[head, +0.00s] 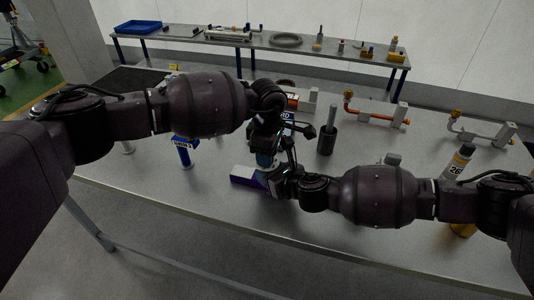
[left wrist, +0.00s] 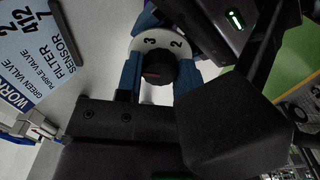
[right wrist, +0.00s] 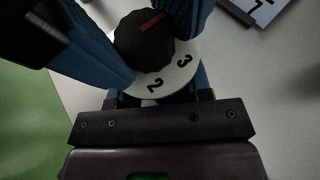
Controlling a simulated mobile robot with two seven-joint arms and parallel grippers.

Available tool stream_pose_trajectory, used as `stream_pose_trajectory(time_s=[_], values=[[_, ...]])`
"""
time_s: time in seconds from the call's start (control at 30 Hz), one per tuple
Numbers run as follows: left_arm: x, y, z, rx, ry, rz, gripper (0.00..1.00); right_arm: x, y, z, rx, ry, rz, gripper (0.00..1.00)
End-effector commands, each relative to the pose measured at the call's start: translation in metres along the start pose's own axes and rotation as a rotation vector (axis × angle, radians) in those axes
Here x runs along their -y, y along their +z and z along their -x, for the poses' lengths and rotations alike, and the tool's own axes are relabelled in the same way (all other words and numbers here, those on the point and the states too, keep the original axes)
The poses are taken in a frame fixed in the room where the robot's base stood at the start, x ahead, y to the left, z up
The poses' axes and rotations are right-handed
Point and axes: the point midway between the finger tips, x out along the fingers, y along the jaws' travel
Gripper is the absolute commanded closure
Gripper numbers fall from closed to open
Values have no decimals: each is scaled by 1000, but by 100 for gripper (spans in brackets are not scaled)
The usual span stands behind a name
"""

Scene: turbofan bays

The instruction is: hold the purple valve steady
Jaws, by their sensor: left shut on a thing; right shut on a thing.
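A white block with a purple side (head: 243,180), which looks like part of the purple valve, is on the grey table in front of my grippers. The valve's black knob (left wrist: 158,68) has a red mark and sits over a white numbered dial (left wrist: 150,42). The knob also shows in the right wrist view (right wrist: 145,38). My left gripper (head: 262,158) comes from above, its blue fingers shut around the valve. My right gripper (head: 272,174) is shut on it from the right.
A black cylinder with a grey rod (head: 327,138) stands close behind on the right. A blue-topped post (head: 184,152) stands left. An orange pipe (head: 375,115) and a grey pipe (head: 478,130) lie at the right. A work card (left wrist: 35,55) is near. A second bench (head: 330,46) runs behind.

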Motion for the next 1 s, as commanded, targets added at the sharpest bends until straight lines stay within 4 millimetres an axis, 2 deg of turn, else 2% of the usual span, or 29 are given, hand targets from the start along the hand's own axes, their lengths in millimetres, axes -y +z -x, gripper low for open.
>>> stream_pose_trajectory(time_s=[0.33, 0.87, 0.9, 1.0], values=[[0, -1, 1, -2, 1, 129, 89, 1, -1, 0, -1, -2, 0, 90], [0, -1, 1, -1, 1, 149, 89, 1, -1, 0, -2, -3, 0, 90], [0, -1, 1, -1, 1, 148, 59, 1, -1, 0, -2, -3, 0, 90], [0, 0, 1, -1, 1, 148, 44, 1, -1, 0, -2, -3, 0, 90]])
